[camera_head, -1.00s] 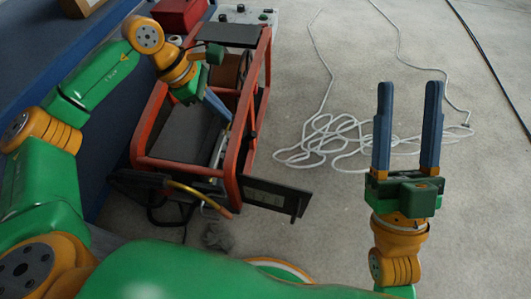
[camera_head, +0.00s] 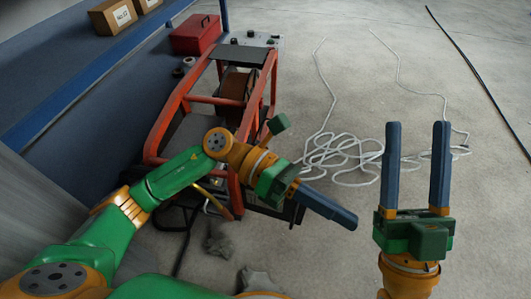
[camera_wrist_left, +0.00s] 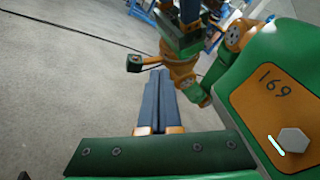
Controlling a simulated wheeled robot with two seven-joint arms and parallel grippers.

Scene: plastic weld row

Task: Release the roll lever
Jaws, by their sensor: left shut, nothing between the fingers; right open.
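The red-framed machine (camera_head: 185,97) stands on the floor left of centre, with a dark drum (camera_head: 237,84) inside its frame. A yellow bar (camera_head: 208,197) shows at its near end, partly behind my left arm. I cannot make out which part is the roll lever; my left arm hides much of the machine's near side. My left gripper (camera_head: 350,220) is shut and empty, in front of the machine's near right corner and pointing right. Its closed fingers also show in the left wrist view (camera_wrist_left: 158,80). My right gripper (camera_head: 417,127) is open and empty, further right over the floor.
A red toolbox (camera_head: 195,34) and cardboard boxes (camera_head: 112,16) are at the back left, the boxes on a blue-edged surface. A grey control panel (camera_head: 257,40) stands behind the machine. White cable (camera_head: 340,158) lies coiled on the floor. A grey lump (camera_head: 218,243) lies near the machine.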

